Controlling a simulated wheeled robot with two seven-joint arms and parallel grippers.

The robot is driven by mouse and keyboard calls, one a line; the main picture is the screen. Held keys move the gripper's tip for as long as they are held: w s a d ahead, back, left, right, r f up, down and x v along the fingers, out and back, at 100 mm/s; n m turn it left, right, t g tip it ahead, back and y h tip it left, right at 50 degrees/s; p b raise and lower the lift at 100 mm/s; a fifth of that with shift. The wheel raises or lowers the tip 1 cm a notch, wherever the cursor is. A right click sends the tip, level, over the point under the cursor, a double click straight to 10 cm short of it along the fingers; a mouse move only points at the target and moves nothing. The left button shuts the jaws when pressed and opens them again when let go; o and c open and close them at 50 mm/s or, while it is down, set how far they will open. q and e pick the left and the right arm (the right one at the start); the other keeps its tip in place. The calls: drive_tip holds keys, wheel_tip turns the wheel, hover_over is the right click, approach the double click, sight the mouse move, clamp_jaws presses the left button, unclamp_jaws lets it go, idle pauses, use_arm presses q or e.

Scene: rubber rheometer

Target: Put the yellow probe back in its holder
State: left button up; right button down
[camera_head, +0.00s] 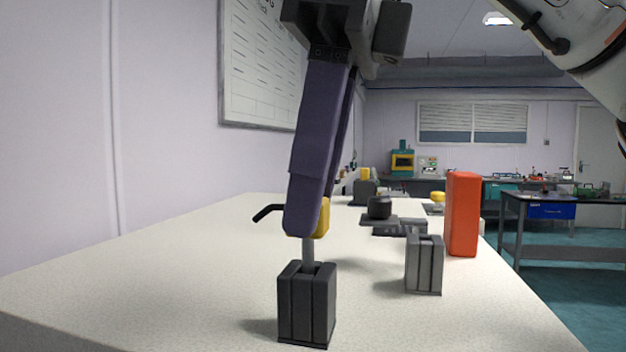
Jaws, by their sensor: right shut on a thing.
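My right gripper (307,215) reaches down from the top of the view, its long purple-grey fingers shut on the yellow probe (323,217). The fingers hide most of the probe's yellow body. A black bent piece sticks out to the left of the fingers. The probe's grey metal shaft (308,251) points down, nearly upright. Its lower end meets the top of the dark grey slotted holder (306,308) at the table's front; I cannot tell how deep it sits. My left gripper is not in view.
A lighter grey slotted block (424,265) and a tall orange block (462,214) stand to the right on the white table (190,270). Behind are a dark round part on a flat grey base (380,208) and another dark block with a yellow top (364,188). The table's left side is clear.

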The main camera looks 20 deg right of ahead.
drive_tip(key=shift+f+b, duration=1)
drive_tip(key=shift+f, duration=0.45)
drive_tip(key=c, duration=1.4)
unclamp_jaws()
drive_tip(key=shift+r, duration=0.15)
wheel_tip(320, 180, up, 5)
drive_tip(key=p, duration=0.5)
drive_tip(key=shift+p, duration=0.3)
